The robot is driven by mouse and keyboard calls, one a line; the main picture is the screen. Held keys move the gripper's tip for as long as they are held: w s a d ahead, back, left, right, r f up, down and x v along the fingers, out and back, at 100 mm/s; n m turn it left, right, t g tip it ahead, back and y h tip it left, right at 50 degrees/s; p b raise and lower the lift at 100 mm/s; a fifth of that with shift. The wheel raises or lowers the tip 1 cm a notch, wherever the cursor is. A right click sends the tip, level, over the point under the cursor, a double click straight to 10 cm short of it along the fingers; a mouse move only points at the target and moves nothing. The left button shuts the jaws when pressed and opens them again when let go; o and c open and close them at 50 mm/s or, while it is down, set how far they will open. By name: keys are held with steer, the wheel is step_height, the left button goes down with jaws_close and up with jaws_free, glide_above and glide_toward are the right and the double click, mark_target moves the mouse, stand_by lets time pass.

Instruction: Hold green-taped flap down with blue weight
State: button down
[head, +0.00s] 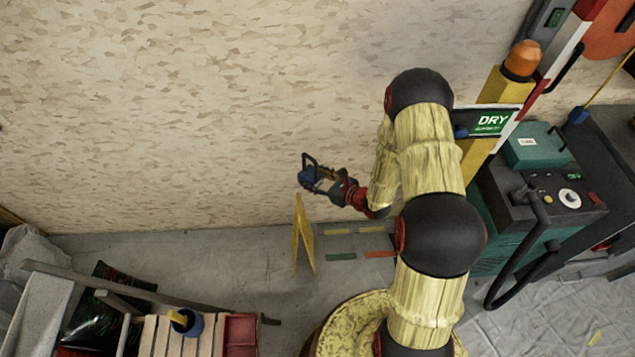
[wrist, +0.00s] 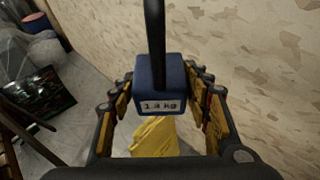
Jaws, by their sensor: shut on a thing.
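The blue weight (wrist: 163,84), a block with a black upright handle and a white label in kg, sits between the fingers of my gripper (wrist: 162,78) in the wrist view. My gripper is shut on it. In the head view the weight (head: 307,176) is held in the air at the end of my gripper (head: 322,178), near the wall and above the floor. A green tape strip (head: 341,257) lies on the grey sheeted floor, below and to the right of the weight in the picture. The flap's edges are too small to make out.
Yellow tape strips (head: 337,231) and a red strip (head: 379,254) lie beside the green one. A yellow folding floor sign (head: 303,235) stands just left of them. A slatted bench (head: 160,335) with a blue cup is lower left; a green machine (head: 540,200) is right.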

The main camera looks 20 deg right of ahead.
steer(key=w+d+f+b, duration=0.1)
steer(key=w+d+f, duration=0.15)
steer(key=f, duration=0.45)
steer(key=w+d+f+b, duration=0.1)
steer(key=d+f, duration=0.3)
steer(key=f, duration=0.3)
steer(key=m+t+h+b, duration=0.1)
steer(key=m+h+b, duration=0.2)
steer(key=b, duration=0.3)
glide_above(342, 253)
step_height(342, 253, down, 40)
steer(key=shift+s+f+b, duration=0.15)
steer(key=shift+f+b, duration=2.2)
steer(key=shift+f, duration=0.95)
steer(key=shift+f, duration=1)
